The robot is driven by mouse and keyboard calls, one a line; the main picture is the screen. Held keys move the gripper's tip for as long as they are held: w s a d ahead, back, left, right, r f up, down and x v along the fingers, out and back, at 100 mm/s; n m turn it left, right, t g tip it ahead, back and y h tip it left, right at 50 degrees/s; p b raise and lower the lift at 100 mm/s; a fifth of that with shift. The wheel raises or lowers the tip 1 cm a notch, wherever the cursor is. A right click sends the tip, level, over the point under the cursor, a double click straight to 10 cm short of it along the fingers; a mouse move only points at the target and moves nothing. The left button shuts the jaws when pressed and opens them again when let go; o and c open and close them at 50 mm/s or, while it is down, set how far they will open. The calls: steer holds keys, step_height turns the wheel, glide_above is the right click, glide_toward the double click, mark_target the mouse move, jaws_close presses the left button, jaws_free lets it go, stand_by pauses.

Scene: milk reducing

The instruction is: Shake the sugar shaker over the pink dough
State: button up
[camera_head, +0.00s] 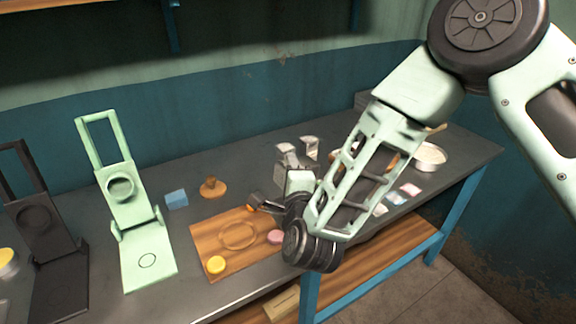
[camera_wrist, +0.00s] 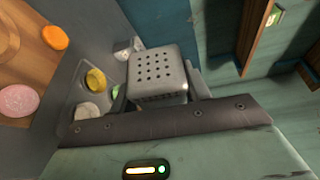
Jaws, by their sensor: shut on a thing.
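The pink dough (camera_head: 275,237) is a round disc at the right edge of the wooden board (camera_head: 205,237). It also shows at the far left of the wrist view (camera_wrist: 18,100). My gripper (camera_head: 298,152) is in the air above and just right of the board, behind the dough in the head view. It is shut on the grey sugar shaker (camera_wrist: 158,75), whose square top with rows of holes faces the wrist camera. In the head view the shaker cannot be told clearly from the fingers. No sugar is visible falling.
A yellow disc (camera_head: 216,264) and an orange disc (camera_head: 252,208) lie on the board. A wooden stamp (camera_head: 213,187), a blue block (camera_head: 177,198) and a green press (camera_head: 148,255) stand left. A round pan (camera_head: 430,156) and small coloured pieces (camera_head: 411,189) are right.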

steer(key=r+m+p, duration=0.1)
steer(key=r+m+g+p, duration=0.1)
steer(key=p, duration=0.1)
steer(key=d+r+m+p, duration=0.1)
steer(key=p, duration=0.1)
steer(key=shift+w+m+g+y, duration=0.3)
steer(key=shift+w+g+y, duration=0.05)
steer(key=shift+g+y, duration=0.05)
steer(key=m+p, duration=0.1)
steer(key=r+m+g+p, duration=0.1)
steer(key=p, duration=0.1)
steer(key=d+r+m+y+p, duration=0.1)
steer(key=p, duration=0.1)
steer(key=shift+w+r+g, duration=0.1)
steer(key=shift+w+g, duration=0.2)
steer(key=m+p, duration=0.1)
steer(key=r+m+y+p, duration=0.1)
steer(key=r+m+g+p, duration=0.1)
steer(key=shift+w+d+y, duration=0.25)
steer(key=shift+d+y, duration=0.05)
steer(key=shift+d, duration=0.05)
steer(key=shift+w+d+r+m+g+y+p, duration=0.15)
steer(key=shift+r+m+g+y+p, duration=0.4)
steer(key=shift+m, duration=0.45)
steer(key=shift+f, duration=0.1)
